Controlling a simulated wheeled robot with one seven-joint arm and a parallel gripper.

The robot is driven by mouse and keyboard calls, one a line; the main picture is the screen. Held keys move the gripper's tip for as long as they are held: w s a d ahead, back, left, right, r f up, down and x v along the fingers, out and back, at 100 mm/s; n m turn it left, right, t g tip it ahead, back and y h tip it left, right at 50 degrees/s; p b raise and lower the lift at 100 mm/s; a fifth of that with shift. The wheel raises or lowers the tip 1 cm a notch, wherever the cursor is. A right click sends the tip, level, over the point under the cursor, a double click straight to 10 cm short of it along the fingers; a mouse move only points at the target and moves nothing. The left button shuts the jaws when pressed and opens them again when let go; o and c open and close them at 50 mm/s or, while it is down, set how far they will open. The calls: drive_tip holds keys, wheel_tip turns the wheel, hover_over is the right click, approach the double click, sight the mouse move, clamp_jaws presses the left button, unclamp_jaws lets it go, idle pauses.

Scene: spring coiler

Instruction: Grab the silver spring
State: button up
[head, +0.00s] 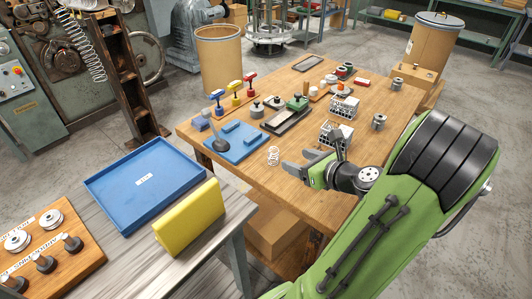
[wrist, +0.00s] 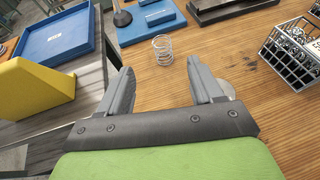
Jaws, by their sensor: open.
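The silver spring (head: 273,156) is a small wire coil standing near the left front edge of the wooden table, just in front of the blue mat. In the wrist view the spring (wrist: 163,49) stands ahead of my gripper, between the lines of the two fingers and past their tips. My gripper (head: 294,162) is open and empty, to the right of the spring in the head view. In the wrist view the open fingers of my gripper (wrist: 160,77) are wide apart. The spring is fully visible and nothing touches it.
A blue mat (head: 250,151) with blue blocks and a dark plunger-like tool (head: 221,142) lies behind the spring. Wire baskets (head: 337,133) stand to the right. A grey bench at left holds a blue tray (head: 115,197) and a yellow block (head: 190,218). Bare wood surrounds the spring's right side.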

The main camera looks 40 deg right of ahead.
sight(274, 151)
drive_tip(key=b+x, duration=0.2)
drive_tip(key=x, duration=0.6)
drive_tip(key=shift+w+f, duration=0.15)
drive_tip(key=b+x, duration=0.2)
drive_tip(key=x, duration=0.3)
drive_tip(key=shift+d+b, duration=0.15)
drive_tip(key=shift+b, duration=0.2)
drive_tip(key=shift+w+d, duration=0.15)
drive_tip(key=shift+w, duration=0.25)
drive_tip(key=shift+s, duration=0.1)
drive_tip(key=c, duration=1)
